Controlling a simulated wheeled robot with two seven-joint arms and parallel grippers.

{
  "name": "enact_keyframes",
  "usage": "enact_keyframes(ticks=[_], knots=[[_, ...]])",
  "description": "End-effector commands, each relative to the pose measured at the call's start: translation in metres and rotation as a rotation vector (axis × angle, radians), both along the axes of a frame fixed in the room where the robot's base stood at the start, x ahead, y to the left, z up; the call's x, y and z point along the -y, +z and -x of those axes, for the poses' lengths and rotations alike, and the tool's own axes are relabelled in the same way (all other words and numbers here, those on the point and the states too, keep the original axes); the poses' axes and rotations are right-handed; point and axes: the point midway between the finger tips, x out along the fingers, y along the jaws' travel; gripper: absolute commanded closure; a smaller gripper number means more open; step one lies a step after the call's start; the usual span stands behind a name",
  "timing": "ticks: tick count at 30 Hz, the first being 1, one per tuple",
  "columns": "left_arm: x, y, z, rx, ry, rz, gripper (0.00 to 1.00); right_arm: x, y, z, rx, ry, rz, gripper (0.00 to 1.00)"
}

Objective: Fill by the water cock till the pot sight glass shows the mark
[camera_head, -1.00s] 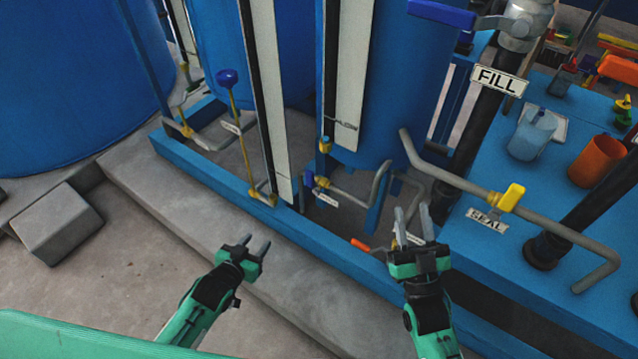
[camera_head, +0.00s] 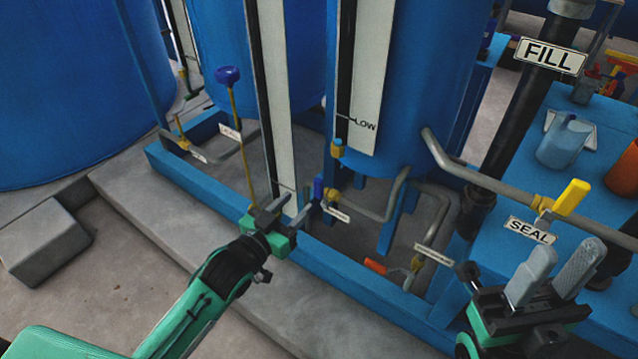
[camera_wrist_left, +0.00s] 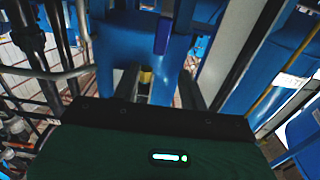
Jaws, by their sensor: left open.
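A small cock with a blue handle (camera_head: 319,188) and yellow fitting (camera_head: 332,195) sits on a grey pipe below the blue pot (camera_head: 430,80). Its tag (camera_head: 336,213) is too small to read. The pot's sight glass (camera_head: 344,75) is a dark tube beside a white strip marked LOW; its water level cannot be made out. My left gripper (camera_head: 290,208) is open, just left of the cock. In the left wrist view a blue handle (camera_wrist_left: 163,36) and yellow fitting (camera_wrist_left: 146,77) show ahead of its fingers (camera_wrist_left: 161,90). My right gripper (camera_head: 562,262) is open and empty, below the SEAL tag.
A yellow-handled SEAL valve (camera_head: 571,198) and a FILL sign (camera_head: 550,56) are at right. A tall blue-knobbed rod (camera_head: 228,77) stands left of the left gripper. A low orange-handled valve (camera_head: 376,266) lies between the grippers. A blue frame rail (camera_head: 215,190) runs along the front.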

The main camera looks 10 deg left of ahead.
Motion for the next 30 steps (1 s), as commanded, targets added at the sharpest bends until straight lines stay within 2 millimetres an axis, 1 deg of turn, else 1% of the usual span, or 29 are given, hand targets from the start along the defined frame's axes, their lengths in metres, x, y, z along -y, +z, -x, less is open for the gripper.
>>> enact_keyframes(ticks=[1,12,18,24,30], knots=[[0.003,-0.001,-0.008,0.003,-0.001,0.001,0.56,0.0,-0.002,0.0,0.006,0.0,-0.001,0.64],[0.024,-0.001,-0.059,0.002,0.0,0.001,0.56,0.0,0.0,0.002,0.047,0.0,-0.005,0.64],[0.033,-0.001,-0.08,0.001,0.0,0.0,0.56,0.001,0.003,0.004,0.066,0.0,-0.007,0.64],[0.036,-0.001,-0.089,0.0,0.0,0.0,0.56,0.001,0.008,0.005,0.083,-0.001,-0.012,0.64],[0.037,0.0,-0.09,0.0,0.0,0.0,0.56,0.001,0.008,0.005,0.085,-0.001,-0.013,0.64]])
